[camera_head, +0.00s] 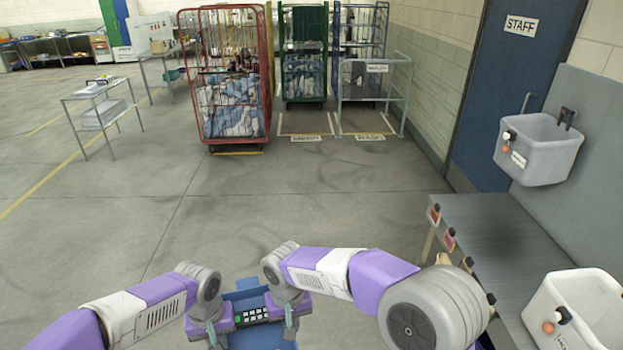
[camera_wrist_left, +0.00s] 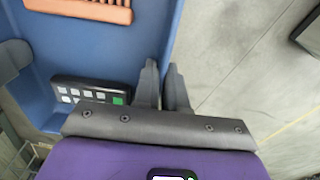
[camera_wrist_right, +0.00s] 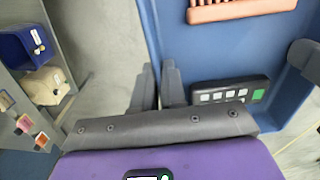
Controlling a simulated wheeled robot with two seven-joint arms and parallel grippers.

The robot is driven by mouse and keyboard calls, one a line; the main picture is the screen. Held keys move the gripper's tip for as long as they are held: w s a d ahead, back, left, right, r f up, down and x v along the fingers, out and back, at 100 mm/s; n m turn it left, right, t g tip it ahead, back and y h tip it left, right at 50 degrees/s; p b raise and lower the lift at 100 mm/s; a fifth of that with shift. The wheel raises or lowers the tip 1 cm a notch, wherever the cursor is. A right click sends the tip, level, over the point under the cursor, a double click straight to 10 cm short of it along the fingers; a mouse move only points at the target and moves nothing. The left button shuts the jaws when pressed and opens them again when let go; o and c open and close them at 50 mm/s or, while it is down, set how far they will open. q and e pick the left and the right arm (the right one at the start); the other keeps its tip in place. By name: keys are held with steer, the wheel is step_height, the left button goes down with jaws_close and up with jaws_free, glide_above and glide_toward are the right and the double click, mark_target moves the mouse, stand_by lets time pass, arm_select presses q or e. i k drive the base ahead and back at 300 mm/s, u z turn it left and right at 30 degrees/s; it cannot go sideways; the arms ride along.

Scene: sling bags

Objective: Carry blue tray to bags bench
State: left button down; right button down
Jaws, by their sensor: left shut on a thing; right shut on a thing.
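The blue tray (camera_head: 247,284) is in front of me at the bottom of the head view, partly hidden by my arms. My left gripper (camera_head: 211,334) is shut on the tray's left side wall, and my right gripper (camera_head: 290,316) is shut on its right side wall. In the left wrist view the jaws (camera_wrist_left: 164,88) pinch the wall of the tray (camera_wrist_left: 105,50). The right wrist view shows the same at the other wall (camera_wrist_right: 158,88). I cannot tell which bench is the bags bench.
A red cage trolley (camera_head: 268,100) stands ahead, a small table (camera_head: 90,90) at left, benches (camera_head: 60,57) far left. Floor between is clear.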

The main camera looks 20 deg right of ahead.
mark_target(512, 259)
steer(key=z, duration=0.1)
steer(key=i, duration=1.1)
steer(key=z, duration=0.6)
steer(key=i, duration=1)
steer(key=z, duration=1.2)
steer(key=i, duration=0.5)
steer(key=z, duration=1.35)
steer(key=i, duration=1.1)
steer(key=z, duration=0.2)
